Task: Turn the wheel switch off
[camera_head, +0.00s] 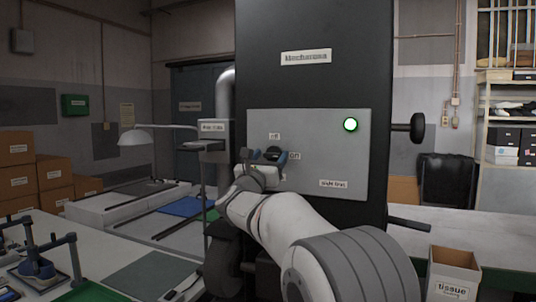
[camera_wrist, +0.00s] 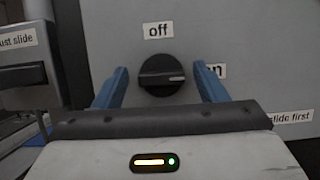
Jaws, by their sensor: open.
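The wheel switch is a round black knob (camera_wrist: 160,75) on a grey panel (camera_head: 330,160). Its pale mark points right, towards the "on" label (camera_wrist: 215,70), which a finger partly covers. The "off" label (camera_wrist: 158,30) is above the knob. In the head view the knob (camera_head: 272,152) shows just at my gripper (camera_head: 264,157). My gripper's blue fingers (camera_wrist: 161,78) are open, one on each side of the knob. I see gaps between them and the knob, and cannot tell how deep the fingers reach. A green lamp (camera_head: 351,124) on the panel is lit.
A black wheel handle (camera_head: 416,127) sticks out at the cabinet's right side. A dark box on a slide (camera_wrist: 25,75) is left of the knob. A desk lamp (camera_head: 150,130) and workbench stand left. A tissue box (camera_head: 454,275) is at lower right.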

